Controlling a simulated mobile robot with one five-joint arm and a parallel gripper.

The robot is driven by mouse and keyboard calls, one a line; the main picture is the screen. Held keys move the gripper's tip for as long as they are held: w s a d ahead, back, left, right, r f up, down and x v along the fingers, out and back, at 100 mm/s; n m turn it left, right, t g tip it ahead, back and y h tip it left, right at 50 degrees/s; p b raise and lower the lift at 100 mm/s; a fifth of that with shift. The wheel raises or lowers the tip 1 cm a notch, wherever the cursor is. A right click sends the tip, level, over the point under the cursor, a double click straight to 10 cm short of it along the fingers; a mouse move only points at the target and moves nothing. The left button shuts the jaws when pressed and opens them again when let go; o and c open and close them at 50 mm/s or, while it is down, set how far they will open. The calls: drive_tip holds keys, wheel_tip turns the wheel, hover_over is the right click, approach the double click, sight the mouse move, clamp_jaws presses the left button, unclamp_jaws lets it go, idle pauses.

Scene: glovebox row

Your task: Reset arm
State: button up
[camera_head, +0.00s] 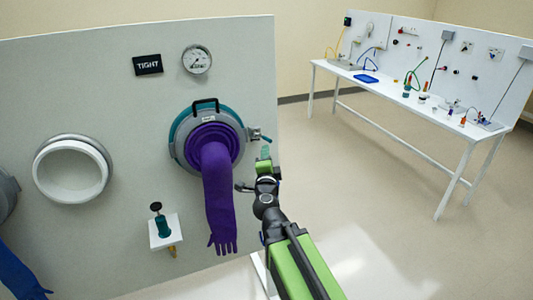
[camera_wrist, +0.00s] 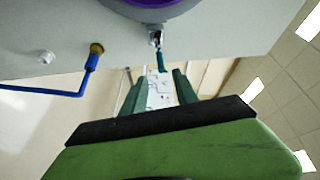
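My arm reaches up from the bottom of the head view. My gripper (camera_head: 265,153) is just below and right of the glove port's small latch (camera_head: 259,136). In the wrist view my gripper (camera_wrist: 158,78) has its two green fingers apart, with background showing between them. The latch's teal lever (camera_wrist: 161,60) shows just beyond the gap, and I cannot tell whether a finger touches it. The round glove port (camera_head: 176,142) has a teal and grey ring, a black handle on top and a purple glove (camera_head: 219,195) hanging down.
The port is on a grey upright panel (camera_head: 105,95). A white open port (camera_head: 70,171), a gauge (camera_head: 197,59), a TIGHT sign (camera_head: 148,64) and a small shelf (camera_head: 165,237) with a teal valve are on it. Open floor (camera_head: 370,215) lies right; a white bench (camera_head: 385,91) stands behind.

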drive_tip(key=w+d+h, duration=0.2)
drive_tip(key=w+d, duration=0.1)
drive_tip(key=d, duration=0.8)
drive_tip(key=s+d+f+n+g+y, duration=0.1)
drive_tip(key=s+f+n+g+y, duration=0.2)
drive_tip(key=s+f+n+g, duration=0.35)
drive_tip(key=s+d+f+n+g+y, duration=0.2)
drive_tip(key=s+f+n+g, duration=0.15)
drive_tip(key=f+n, duration=0.6)
drive_tip(key=s+d+f+g+h, duration=0.1)
drive_tip(key=s+d+f+g, duration=0.2)
drive_tip(key=s, duration=0.3)
drive_tip(key=s+d+f+g+h, duration=0.2)
drive_tip(key=s+d+f+g, duration=0.1)
drive_tip(key=s, duration=0.4)
drive_tip(key=shift+s+d+f+m+g+h, duration=0.3)
drive_tip(key=shift+d+f+m+g, duration=0.1)
drive_tip(key=shift+f+g, duration=0.55)
